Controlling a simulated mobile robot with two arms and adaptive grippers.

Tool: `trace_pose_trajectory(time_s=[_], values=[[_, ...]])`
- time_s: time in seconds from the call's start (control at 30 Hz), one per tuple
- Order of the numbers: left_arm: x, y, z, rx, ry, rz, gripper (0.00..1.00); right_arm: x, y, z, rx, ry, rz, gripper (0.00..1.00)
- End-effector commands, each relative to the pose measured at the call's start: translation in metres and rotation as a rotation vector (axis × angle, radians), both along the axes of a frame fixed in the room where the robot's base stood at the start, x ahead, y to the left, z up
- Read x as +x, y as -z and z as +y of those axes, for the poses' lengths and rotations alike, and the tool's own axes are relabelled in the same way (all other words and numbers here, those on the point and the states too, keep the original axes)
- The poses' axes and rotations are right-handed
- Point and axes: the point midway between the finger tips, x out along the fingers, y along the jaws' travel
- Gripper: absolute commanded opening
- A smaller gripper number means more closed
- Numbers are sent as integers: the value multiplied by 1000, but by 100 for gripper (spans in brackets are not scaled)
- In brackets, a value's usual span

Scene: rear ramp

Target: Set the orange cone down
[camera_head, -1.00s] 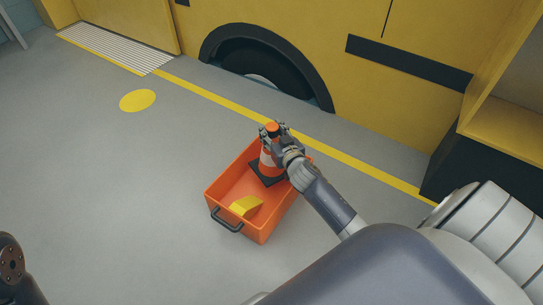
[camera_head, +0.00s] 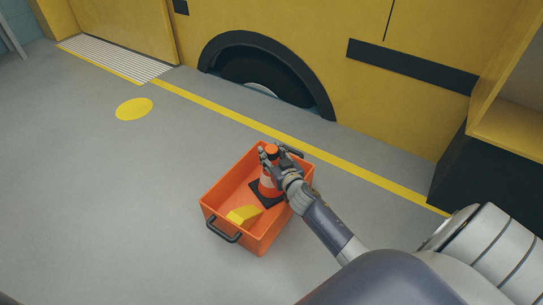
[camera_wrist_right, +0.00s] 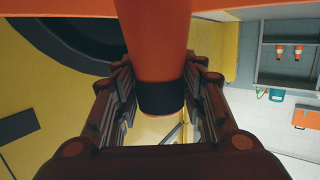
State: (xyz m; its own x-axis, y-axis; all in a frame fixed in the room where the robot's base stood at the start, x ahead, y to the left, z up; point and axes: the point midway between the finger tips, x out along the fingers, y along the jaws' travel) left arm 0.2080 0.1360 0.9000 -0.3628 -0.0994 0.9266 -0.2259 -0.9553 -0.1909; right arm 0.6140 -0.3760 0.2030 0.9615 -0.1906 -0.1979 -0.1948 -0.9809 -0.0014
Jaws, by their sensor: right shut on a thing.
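The orange cone (camera_head: 268,186) with a white band and dark square base stands upright inside the orange bin (camera_head: 222,182), toward its far right end. Whether its base rests on the bin floor I cannot tell. My right gripper (camera_head: 274,158) is shut on the cone near its top. In the right wrist view the cone (camera_wrist_right: 160,45) runs between the two fingers (camera_wrist_right: 162,100), with a dark band at its near end. My left gripper is not in view.
A yellow block (camera_head: 244,215) lies in the bin near its black handle (camera_head: 223,230). The grey floor (camera_head: 90,200) to the left is clear. A yellow vehicle side with a wheel arch (camera_head: 268,75) stands behind, and a yellow-and-black cabinet (camera_head: 485,165) stands at right.

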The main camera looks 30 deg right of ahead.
Motion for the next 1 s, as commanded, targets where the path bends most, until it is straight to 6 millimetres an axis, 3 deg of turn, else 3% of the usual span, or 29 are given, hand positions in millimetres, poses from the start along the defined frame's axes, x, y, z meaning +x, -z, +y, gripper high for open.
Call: trace_pose_trajectory(time_s=[0.2,0.23,0.3,0.7,0.77,1.0], values=[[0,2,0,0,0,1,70,1,1,0,1,-1,-4,0],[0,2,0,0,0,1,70,0,2,0,2,0,0,43],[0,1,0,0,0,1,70,0,2,0,1,0,0,59],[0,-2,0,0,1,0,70,0,-3,0,-1,0,0,59],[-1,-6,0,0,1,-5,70,-6,-3,2,3,-1,2,59],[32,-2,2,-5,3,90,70,-52,-15,11,6,1,3,59]])
